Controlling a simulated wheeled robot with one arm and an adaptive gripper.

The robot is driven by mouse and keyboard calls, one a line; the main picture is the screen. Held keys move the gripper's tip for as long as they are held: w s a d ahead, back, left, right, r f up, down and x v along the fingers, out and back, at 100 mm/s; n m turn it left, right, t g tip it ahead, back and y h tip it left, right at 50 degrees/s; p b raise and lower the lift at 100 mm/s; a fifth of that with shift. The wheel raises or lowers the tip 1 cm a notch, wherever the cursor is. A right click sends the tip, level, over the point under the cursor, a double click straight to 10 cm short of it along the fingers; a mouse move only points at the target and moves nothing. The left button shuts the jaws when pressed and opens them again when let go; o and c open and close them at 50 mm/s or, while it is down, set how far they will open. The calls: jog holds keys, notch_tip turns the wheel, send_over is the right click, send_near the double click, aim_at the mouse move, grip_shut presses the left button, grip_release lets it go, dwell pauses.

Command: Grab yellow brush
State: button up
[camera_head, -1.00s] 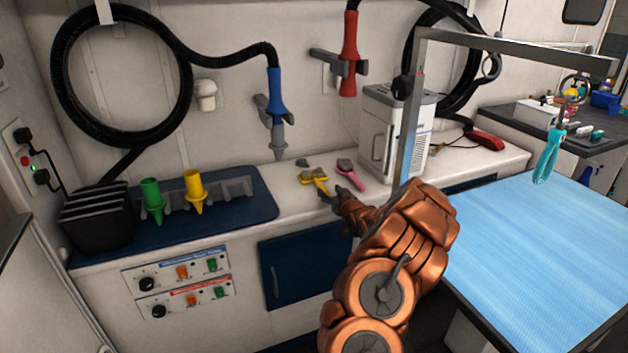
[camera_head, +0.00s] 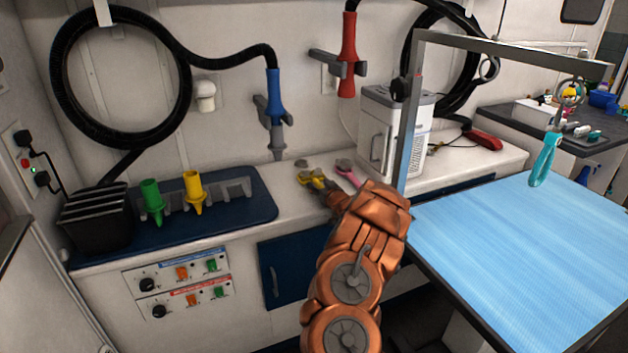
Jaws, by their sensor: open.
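The yellow brush (camera_head: 312,178) lies on the white counter, left of a pink brush (camera_head: 347,171). My gripper (camera_head: 325,187) is open, low over the counter at the near right end of the yellow brush. The fingertips are small and dark here, and I cannot tell whether they touch the brush. My copper arm hides part of the counter and part of the pink brush.
A white boxy appliance (camera_head: 388,130) stands right of the brushes. A metal post (camera_head: 409,135) rises beside my arm at the blue grooming table (camera_head: 530,240). Green (camera_head: 152,200) and yellow nozzles (camera_head: 194,190) stand on a blue mat (camera_head: 262,205) at left.

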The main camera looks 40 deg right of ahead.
grip_shut()
dwell(0.4)
